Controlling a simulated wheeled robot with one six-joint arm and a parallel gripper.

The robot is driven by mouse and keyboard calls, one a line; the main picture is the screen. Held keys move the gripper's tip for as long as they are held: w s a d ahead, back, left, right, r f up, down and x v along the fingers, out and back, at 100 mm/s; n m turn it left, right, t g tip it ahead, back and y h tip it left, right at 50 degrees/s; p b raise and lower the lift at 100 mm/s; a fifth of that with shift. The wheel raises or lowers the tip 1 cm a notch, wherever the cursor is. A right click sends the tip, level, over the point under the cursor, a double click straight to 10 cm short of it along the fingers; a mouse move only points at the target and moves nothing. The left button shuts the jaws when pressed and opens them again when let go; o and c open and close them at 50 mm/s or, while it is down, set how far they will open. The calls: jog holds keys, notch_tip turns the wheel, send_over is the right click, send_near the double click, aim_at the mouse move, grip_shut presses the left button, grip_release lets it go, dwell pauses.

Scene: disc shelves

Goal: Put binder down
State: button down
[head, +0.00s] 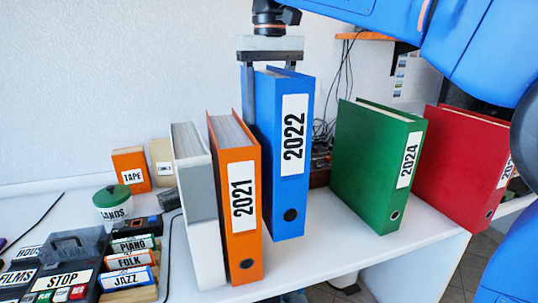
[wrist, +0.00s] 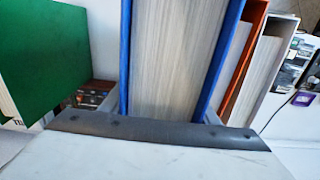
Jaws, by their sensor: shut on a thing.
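A blue binder labelled 2022 (head: 286,150) stands upright in the head view, right of the orange binder labelled 2021 (head: 236,200). My gripper (head: 271,72) is above it with its two fingers pointing down, shut on the blue binder's upper part. In the wrist view the blue binder (wrist: 178,60) shows its page block between two blue covers. Its lower edge is higher in the picture than the orange binder's. I cannot tell whether it touches the white shelf top (head: 345,245).
A white-grey binder (head: 200,215) stands left of the orange one. A green binder labelled 2024 (head: 380,165) stands to the right across a gap, then a red binder (head: 465,165). Cassette boxes (head: 133,258), a green-lidded tub (head: 113,208) and a player (head: 60,275) lie at left.

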notch_tip(320, 180, down, 10)
jog(key=shift+f, duration=0.15)
dwell(0.5)
jog(key=shift+f, duration=0.15)
jog(key=c, duration=1)
grip_release()
notch_tip(320, 180, up, 12)
jog(key=shift+r, duration=0.15)
